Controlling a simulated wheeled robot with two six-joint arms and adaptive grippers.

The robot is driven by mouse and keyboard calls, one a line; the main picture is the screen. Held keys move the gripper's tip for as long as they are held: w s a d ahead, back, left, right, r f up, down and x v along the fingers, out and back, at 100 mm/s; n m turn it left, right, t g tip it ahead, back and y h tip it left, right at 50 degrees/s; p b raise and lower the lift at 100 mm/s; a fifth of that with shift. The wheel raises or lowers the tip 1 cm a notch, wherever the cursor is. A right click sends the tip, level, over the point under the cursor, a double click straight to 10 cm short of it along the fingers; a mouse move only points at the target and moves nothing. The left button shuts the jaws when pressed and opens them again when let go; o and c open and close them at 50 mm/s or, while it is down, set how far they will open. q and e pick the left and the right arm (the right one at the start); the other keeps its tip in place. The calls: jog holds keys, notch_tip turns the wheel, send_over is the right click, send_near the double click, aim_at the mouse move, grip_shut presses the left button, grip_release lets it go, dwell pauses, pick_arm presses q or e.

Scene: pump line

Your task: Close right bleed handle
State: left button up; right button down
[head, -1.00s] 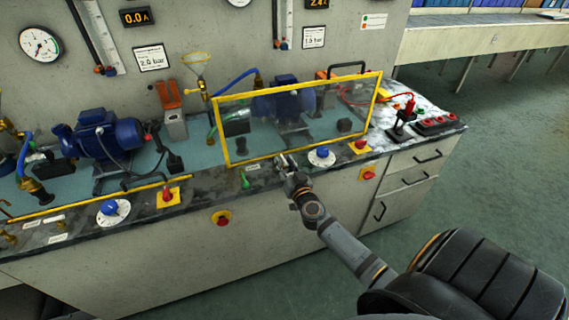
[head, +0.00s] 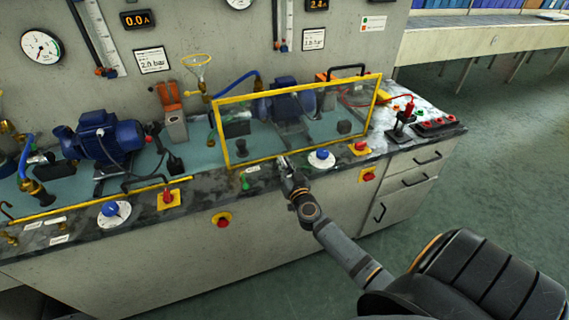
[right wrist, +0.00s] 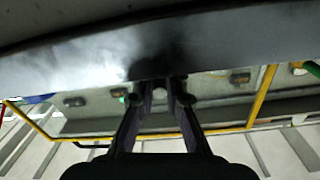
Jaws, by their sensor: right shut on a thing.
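My right gripper (head: 285,164) is at the front edge of the bench, just below the yellow-framed clear guard. Its fingers are close together, shut on a small part that they hide in the head view; from its place this appears to be the right bleed handle. In the right wrist view the two dark fingers (right wrist: 162,90) come together at the bench edge, with a small pale spot between them; the handle's angle cannot be made out. A small green handle (head: 245,182) hangs at the bench edge to the left of the gripper. My left gripper is not in view.
The yellow-framed guard (head: 228,160) stands right behind the gripper. A blue knob on a white dial (head: 321,158) and a red button on a yellow plate (head: 359,148) lie to the right. A red emergency button (head: 222,220) is on the cabinet front. The floor at right is clear.

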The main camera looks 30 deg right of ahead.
jog(key=h+p, duration=0.1)
jog(key=m+g+h+p, duration=0.1)
jog(key=m+h+p, duration=0.1)
jog(key=p, duration=0.1)
jog(key=shift+a+r+g+h, duration=0.2)
jog(key=shift+r+g+h, duration=0.1)
jog(key=shift+h, duration=0.1)
jog(key=m+g+h+p, duration=0.1)
jog(key=m+h, duration=0.1)
jog(key=h, duration=0.1)
jog(key=shift+w+f+m+g+p, duration=0.15)
jog(key=shift+m+g+p, duration=0.15)
jog(key=shift+g+p, duration=0.1)
jog(key=shift+a+f+m+g+h, duration=0.1)
jog(key=shift+f+m+g+h, duration=0.05)
jog(key=shift+m+g+h, duration=1)
jog(key=c, duration=1.4)
grip_release()
notch_tip(320, 180, up, 10)
jog(key=shift+f, duration=0.1)
